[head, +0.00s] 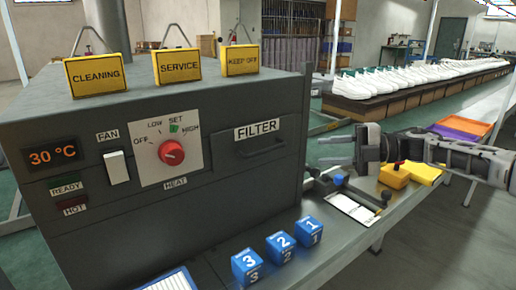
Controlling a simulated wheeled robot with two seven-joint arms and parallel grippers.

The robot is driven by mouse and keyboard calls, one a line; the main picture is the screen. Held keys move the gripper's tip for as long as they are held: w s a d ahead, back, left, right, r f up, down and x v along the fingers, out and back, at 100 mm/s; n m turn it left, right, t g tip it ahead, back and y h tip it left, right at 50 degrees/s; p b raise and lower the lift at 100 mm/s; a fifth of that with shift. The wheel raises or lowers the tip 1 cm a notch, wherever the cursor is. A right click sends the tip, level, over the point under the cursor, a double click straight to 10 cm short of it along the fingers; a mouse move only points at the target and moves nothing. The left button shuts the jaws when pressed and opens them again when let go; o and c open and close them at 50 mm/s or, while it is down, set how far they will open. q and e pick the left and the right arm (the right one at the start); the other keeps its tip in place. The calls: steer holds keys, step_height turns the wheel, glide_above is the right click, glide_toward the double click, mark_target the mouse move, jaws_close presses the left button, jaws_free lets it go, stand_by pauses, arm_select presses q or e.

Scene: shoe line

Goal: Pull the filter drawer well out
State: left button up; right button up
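The filter drawer (235,160) is a dark panel in the right part of the machine's front, under a white FILTER label (256,129). It looks flush with the front, and a dark bar handle (262,147) runs across it. My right gripper (359,148) comes in from the right. It is beyond the machine's right edge, above the bench, apart from the handle and touching nothing that I can see. My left gripper is not in view.
The grey machine (90,215) has a red heat knob (171,153) and a white fan switch (116,167). Yellow signs stand on top. Numbered blue blocks (247,265) stand on the bench before it. A yellow block (394,176) and a white card (352,207) lie right.

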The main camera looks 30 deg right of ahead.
mark_target(270, 150)
steer(key=p+x, duration=0.1)
steer(key=x, duration=0.4)
steer(key=p+x, duration=0.1)
steer(key=x, duration=0.3)
steer(key=r+p+x, duration=0.1)
steer(key=p+x, duration=0.1)
steer(key=x, duration=0.3)
steer(key=shift+w+a, duration=0.25)
steer(key=shift+w, duration=0.15)
jaws_close()
